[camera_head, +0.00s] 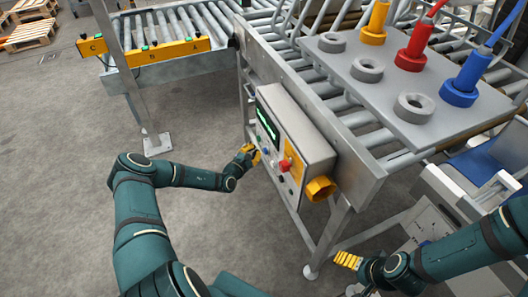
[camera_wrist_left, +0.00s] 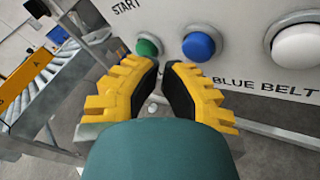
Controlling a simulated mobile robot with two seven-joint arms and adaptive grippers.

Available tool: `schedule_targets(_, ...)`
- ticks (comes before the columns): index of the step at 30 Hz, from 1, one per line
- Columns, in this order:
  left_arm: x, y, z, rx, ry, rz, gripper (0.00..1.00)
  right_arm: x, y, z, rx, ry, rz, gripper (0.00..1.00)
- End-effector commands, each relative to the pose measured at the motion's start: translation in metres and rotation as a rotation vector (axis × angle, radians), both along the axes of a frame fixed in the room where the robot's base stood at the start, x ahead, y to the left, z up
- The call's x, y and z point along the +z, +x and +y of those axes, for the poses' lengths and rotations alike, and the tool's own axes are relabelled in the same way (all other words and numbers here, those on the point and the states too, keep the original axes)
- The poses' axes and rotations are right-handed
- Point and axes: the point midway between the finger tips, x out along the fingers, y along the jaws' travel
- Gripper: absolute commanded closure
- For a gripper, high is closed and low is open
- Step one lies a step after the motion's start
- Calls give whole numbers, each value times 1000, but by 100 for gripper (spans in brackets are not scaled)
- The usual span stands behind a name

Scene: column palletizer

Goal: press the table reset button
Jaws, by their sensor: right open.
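The control panel (camera_head: 298,135) is a grey box on the conveyor's side, with a lit display, several buttons and a red mushroom button (camera_head: 285,165). In the left wrist view I see a green button (camera_wrist_left: 148,46) by "START", a blue button (camera_wrist_left: 198,45) above "BLUE BELT", and a white button (camera_wrist_left: 298,46) at right. No table reset label is readable. My left gripper (camera_head: 251,152) is by the panel's lower left; its yellow fingers (camera_wrist_left: 165,72) are apart, with nothing visible between them, just below the green and blue buttons. My right gripper (camera_head: 347,260) is open, low at right.
A yellow fitting (camera_head: 320,188) juts from the panel's lower corner. A plate (camera_head: 395,110) above carries grey rings and yellow, red and blue pieces. A roller conveyor (camera_head: 185,24) runs behind.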

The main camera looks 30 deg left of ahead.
Motion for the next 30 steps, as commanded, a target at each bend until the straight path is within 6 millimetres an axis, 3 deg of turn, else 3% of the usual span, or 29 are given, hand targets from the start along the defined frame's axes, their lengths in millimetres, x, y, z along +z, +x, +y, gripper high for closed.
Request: schedule_targets(30,0,9,-8,0,0,0,100,8,0,0,0,0,0,6)
